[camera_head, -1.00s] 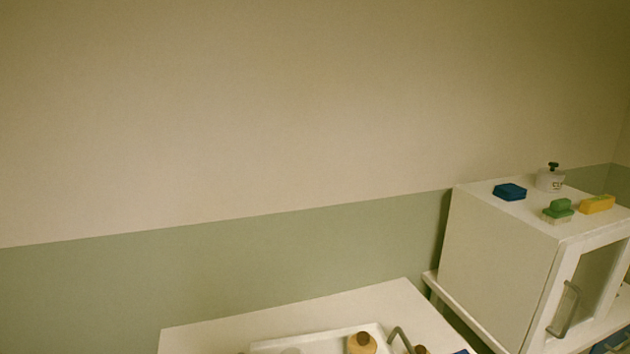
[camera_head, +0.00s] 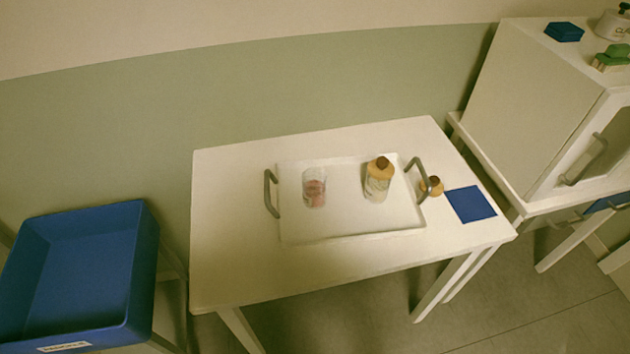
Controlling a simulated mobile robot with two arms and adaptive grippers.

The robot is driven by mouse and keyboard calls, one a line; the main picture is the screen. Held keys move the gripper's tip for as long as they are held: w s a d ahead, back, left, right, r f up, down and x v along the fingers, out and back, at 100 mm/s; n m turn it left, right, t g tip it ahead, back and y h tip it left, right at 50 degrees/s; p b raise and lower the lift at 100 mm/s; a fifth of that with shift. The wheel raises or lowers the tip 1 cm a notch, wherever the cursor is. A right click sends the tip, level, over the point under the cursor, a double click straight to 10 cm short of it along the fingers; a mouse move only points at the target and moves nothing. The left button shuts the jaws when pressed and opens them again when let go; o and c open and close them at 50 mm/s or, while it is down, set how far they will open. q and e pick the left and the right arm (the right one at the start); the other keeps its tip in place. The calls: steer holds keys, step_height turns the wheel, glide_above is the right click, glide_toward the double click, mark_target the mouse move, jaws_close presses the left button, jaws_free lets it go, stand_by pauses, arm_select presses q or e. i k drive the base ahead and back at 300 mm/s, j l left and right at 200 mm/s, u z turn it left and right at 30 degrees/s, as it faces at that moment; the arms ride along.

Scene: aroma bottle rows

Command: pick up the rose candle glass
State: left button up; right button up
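In the head view, a clear glass with pinkish contents (camera_head: 315,190), which looks like the rose candle glass, stands upright in the left part of a white tray (camera_head: 345,226). The tray has a grey handle at each end and rests on a white table (camera_head: 235,235). A bottle with a tan top and brown cap (camera_head: 378,182) stands in the tray to the right of the glass, apart from it. Neither of my grippers shows in the view.
A small brown-capped bottle (camera_head: 431,187) and a blue square mat (camera_head: 470,204) are right of the tray. A blue bin (camera_head: 135,255) stands at left. A white cabinet (camera_head: 535,105) at right bears several items. The table's left end is clear.

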mark_target(314, 180)
steer(key=l, duration=0.9)
steer(key=k+l+u, duration=0.15)
steer(key=l, duration=0.7)
steer(key=i+l, duration=0.05)
